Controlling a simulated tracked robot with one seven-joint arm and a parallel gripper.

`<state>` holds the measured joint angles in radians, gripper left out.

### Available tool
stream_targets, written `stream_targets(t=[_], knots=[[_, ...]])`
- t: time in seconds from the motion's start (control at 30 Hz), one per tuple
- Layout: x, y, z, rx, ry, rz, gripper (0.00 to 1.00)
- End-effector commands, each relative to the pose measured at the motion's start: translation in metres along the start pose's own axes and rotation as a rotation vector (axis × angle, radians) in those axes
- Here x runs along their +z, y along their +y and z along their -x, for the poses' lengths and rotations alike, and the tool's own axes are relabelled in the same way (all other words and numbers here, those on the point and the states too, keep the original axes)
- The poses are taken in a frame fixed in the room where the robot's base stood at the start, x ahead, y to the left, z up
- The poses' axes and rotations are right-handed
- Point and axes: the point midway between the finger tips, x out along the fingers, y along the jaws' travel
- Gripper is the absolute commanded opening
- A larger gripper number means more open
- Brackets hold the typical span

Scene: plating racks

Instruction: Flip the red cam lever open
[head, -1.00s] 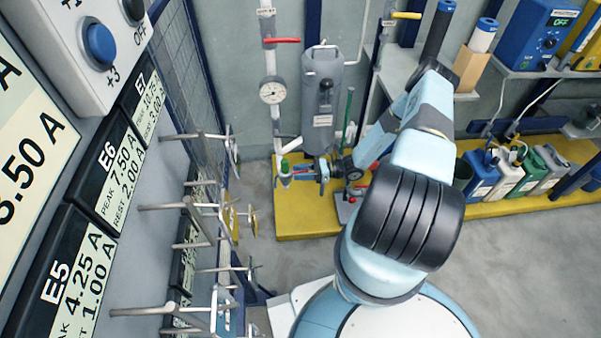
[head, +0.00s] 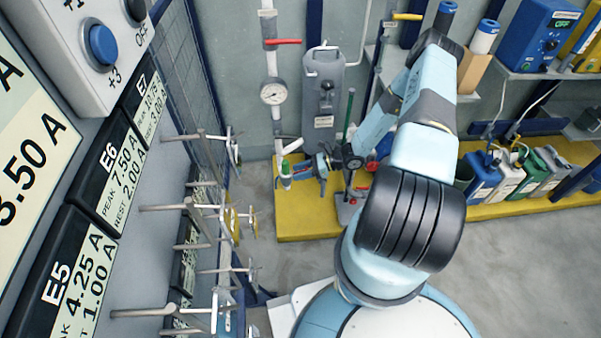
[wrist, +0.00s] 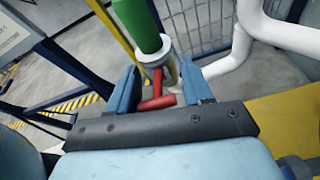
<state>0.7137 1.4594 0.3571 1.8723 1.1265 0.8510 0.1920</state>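The red cam lever (wrist: 157,103) shows in the wrist view, low on a grey coupling (wrist: 150,58) below a green sleeve (wrist: 136,24). My gripper (wrist: 158,88) is open, its two blue fingers apart on either side of the lever. I cannot tell whether either finger touches it. The lever is too small to make out there.
A yellow platform (head: 310,224) runs along the wall. A grey tank (head: 322,95), a gauge (head: 273,94) and a pipe with a red handle (head: 283,41) stand behind. White pipes (wrist: 280,36) are close at right in the wrist view. Rack pegs (head: 165,208) project at left.

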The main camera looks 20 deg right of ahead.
Motion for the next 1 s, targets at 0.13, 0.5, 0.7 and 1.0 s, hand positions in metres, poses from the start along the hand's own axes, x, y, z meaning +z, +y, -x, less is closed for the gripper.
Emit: stream_targets(t=[0.13,0.5,0.7,1.0], knots=[[0.002,-0.002,0.0,-0.001,-0.001,0.003,0.61],[0.0,0.0,0.003,0.001,0.0,0.0,0.66],[0.0,0.0,0.028,-0.001,0.001,0.002,0.66],[-0.001,-0.001,0.087,-0.001,0.001,0.001,0.66]])
